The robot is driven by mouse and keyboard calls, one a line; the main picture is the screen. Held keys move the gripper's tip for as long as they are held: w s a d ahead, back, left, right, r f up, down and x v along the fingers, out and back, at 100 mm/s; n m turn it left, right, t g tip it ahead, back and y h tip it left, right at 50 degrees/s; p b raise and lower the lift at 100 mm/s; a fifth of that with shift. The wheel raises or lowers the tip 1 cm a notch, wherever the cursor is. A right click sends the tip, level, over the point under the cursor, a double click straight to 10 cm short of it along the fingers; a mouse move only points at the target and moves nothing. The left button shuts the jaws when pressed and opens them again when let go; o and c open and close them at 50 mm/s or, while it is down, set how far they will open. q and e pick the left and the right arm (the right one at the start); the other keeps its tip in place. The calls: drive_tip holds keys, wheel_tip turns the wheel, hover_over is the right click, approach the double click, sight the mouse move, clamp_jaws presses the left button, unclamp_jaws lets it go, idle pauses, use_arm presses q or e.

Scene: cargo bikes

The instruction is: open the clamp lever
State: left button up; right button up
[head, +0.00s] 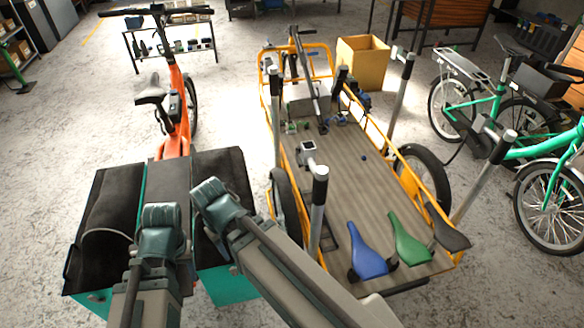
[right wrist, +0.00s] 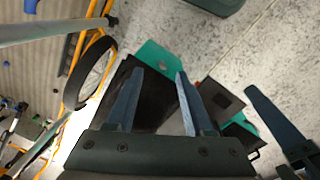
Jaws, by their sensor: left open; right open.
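I cannot make out a clamp lever for certain. A small grey-and-black block (head: 308,149) sits near the top of a silver post with a black collar (head: 318,190) beside the yellow cargo bike. My left gripper (head: 160,220) is over the black-covered teal box in the head view; its jaw tips are hidden there. A blue finger of it seems to show at the right edge of the right wrist view. My right gripper (right wrist: 157,80) is open and empty above the same box. In the head view its arm reaches in from the lower right, left of the post.
The teal box (head: 222,283) belongs to an orange bike (head: 176,120). The cargo bike's flat bed (head: 350,185) carries blue (head: 367,250) and green (head: 408,238) saddles. More silver posts (head: 403,88) stand around it. Green bikes (head: 545,150) are at right.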

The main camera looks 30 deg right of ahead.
drive_tip(key=w+d+f+m+b, duration=0.25)
drive_tip(key=d+f+b, duration=0.35)
drive_tip(key=f+b, duration=0.45)
drive_tip(key=n+t+h+b, duration=0.1)
drive_tip(key=t+h+b, duration=0.2)
drive_tip(key=h, duration=1.4)
approach(299, 163)
use_arm(q)
wheel_tip(299, 163, down, 17)
drive_tip(key=shift+r, duration=0.15)
use_arm(e)
drive_tip(key=d, duration=0.3)
drive_tip(key=w+d, duration=0.1)
drive_tip(key=d, duration=0.3)
drive_tip(key=w+d, duration=0.1)
drive_tip(key=d, duration=0.2)
drive_tip(key=shift+w+d+f, duration=0.15)
drive_tip(key=shift+w+f, duration=0.05)
drive_tip(key=shift+f, duration=0.15)
use_arm(q)
drive_tip(key=shift+s, duration=0.1)
use_arm(e)
clamp_jaws()
